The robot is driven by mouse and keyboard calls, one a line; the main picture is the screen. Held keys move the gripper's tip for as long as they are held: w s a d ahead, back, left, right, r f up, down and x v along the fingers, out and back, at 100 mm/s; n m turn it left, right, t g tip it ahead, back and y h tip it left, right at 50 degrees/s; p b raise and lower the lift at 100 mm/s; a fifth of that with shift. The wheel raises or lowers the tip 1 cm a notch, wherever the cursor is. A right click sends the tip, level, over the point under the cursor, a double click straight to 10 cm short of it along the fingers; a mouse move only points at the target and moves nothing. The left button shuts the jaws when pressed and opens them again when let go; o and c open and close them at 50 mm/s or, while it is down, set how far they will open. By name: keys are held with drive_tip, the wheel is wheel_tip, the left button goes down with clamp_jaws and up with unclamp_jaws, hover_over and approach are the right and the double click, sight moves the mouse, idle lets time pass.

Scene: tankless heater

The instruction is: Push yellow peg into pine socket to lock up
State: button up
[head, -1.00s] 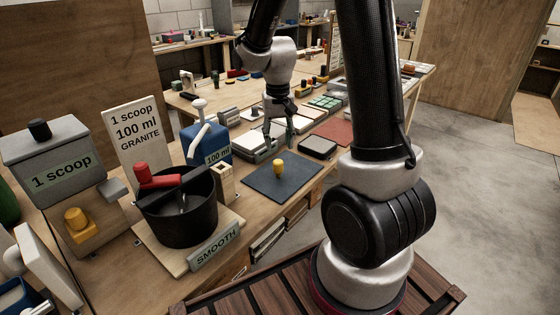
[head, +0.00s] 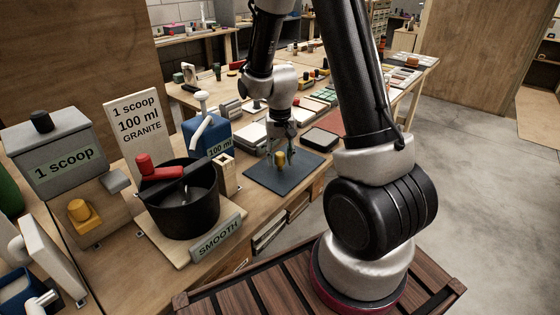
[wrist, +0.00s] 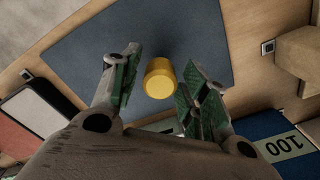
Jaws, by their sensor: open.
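The yellow peg (head: 280,160) stands upright on the dark blue-grey mat (head: 262,178). My gripper (head: 281,154) is open and low over the mat, with its fingers around the peg. In the wrist view, the peg (wrist: 160,78) shows end-on between the green pads of my gripper (wrist: 157,85), with small gaps on both sides. The pine socket (head: 228,175) is a small pale wooden block with a dark opening, beside the black pot and left of the mat. A wooden block, seemingly this socket, shows at the wrist view's right edge (wrist: 301,53).
The black pot (head: 184,210) with its red-handled crank stands at left on a pine board. A blue 100 ml container (head: 206,138) stands behind the socket. The mat around the peg is clear.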

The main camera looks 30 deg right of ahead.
sight(280, 154)
clamp_jaws()
drive_tip(key=shift+r, duration=0.2)
drive_tip(key=shift+r, duration=3.3)
